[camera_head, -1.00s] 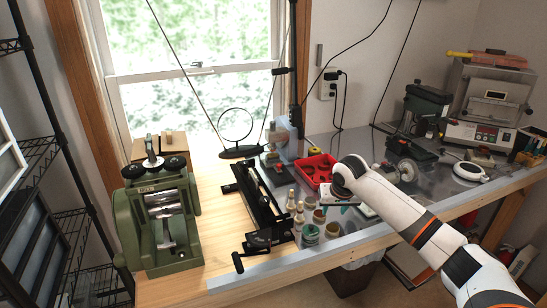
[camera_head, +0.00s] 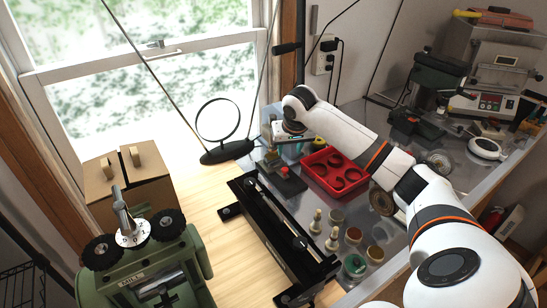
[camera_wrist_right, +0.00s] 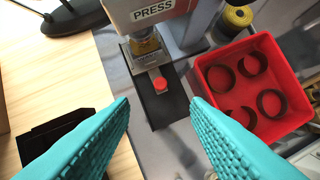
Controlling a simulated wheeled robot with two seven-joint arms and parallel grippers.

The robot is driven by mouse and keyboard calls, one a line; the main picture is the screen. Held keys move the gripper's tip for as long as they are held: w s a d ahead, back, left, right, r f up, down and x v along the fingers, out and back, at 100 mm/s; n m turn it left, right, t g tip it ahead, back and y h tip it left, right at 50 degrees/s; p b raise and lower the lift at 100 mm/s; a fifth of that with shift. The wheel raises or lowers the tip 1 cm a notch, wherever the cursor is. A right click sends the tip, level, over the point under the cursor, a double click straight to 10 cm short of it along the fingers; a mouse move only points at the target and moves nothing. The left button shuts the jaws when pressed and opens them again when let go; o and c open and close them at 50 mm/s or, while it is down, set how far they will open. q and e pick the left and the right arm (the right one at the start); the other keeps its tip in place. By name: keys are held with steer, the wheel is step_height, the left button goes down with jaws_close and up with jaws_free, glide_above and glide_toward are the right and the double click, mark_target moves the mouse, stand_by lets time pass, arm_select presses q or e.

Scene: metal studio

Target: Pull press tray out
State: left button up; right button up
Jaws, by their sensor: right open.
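The press (camera_wrist_right: 152,14), a grey body with a "PRESS" label, is at the top of the right wrist view. A dark flat tray (camera_wrist_right: 163,118) juts out from its base, with a small red round piece (camera_wrist_right: 160,85) on it. In the head view the tray (camera_head: 291,184) shows left of the red bin, and my right arm partly hides the press. My right gripper (camera_wrist_right: 160,104) has teal ribbed fingers spread wide, one on each side of the tray in the wrist view, empty. Contact with the tray cannot be seen. My left gripper is out of view.
A red bin (camera_head: 334,174) with dark rings stands right of the tray. A long black tool (camera_head: 283,240), several small jars (camera_head: 354,236) and a round hoop stand (camera_head: 228,150) are nearby. A green rolling mill (camera_head: 150,275) stands front left. Bare wood lies left of the black tool.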

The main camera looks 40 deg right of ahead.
mark_target(285, 169)
steer(key=p+x, duration=0.1)
steer(key=x, duration=1)
steer(key=shift+f, duration=0.3)
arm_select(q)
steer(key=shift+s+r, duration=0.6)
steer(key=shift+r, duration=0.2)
arm_select(e)
steer(key=shift+c, duration=0.9)
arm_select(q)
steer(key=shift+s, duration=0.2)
arm_select(e)
steer(key=shift+w, duration=0.1)
jaws_close()
